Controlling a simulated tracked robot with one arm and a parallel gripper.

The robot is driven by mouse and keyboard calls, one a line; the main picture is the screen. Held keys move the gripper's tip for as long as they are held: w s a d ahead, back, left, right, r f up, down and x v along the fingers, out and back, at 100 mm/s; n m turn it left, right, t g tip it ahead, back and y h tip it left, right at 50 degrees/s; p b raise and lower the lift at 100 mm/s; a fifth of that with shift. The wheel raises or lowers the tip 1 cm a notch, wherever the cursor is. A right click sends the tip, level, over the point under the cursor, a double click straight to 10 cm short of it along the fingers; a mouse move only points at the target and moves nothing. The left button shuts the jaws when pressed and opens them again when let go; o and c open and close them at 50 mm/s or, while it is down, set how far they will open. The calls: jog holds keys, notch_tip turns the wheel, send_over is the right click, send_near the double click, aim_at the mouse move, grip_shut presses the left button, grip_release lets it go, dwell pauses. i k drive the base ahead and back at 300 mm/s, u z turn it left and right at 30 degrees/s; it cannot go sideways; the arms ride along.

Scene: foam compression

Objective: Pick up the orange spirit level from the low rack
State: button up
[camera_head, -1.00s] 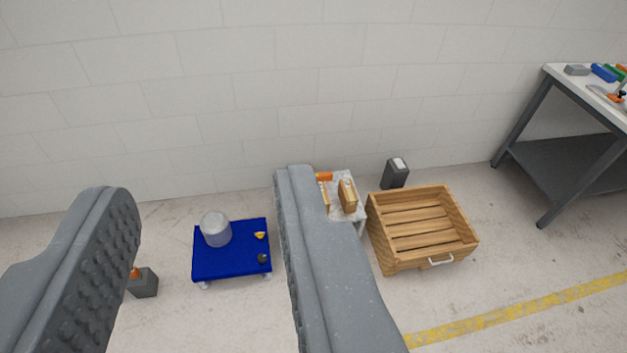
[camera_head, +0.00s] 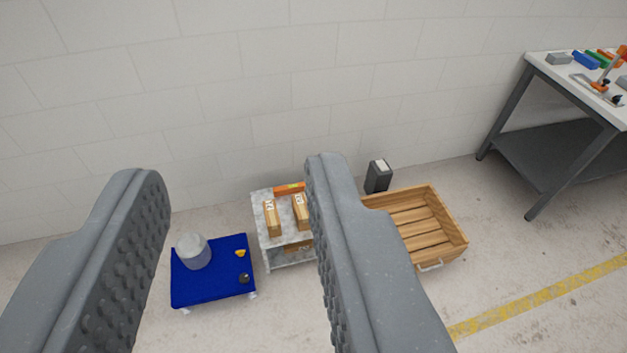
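The orange spirit level (camera_head: 289,188) lies along the back edge of the top of a low light-grey rack (camera_head: 261,205). Its right end is close to or behind my right finger in the picture. Two cardboard boxes, a left one (camera_head: 271,219) and a right one (camera_head: 300,211), stand on the rack in front of it. My gripper (camera_head: 245,165) is open, with its two grey ribbed fingers wide apart and nothing between them. It is well short of the rack, which shows between the fingers farther off.
A blue platform (camera_head: 212,290) with a grey bucket (camera_head: 193,251) stands left of the rack. A wooden crate (camera_head: 438,216) and a dark bin (camera_head: 378,177) stand to its right. A workbench (camera_head: 552,73) with tools is at far right. A wall runs behind.

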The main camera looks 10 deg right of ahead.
aim_at(280, 191)
jog(key=z, duration=0.4)
jog(key=i, duration=2.8)
jog(key=u, duration=0.65)
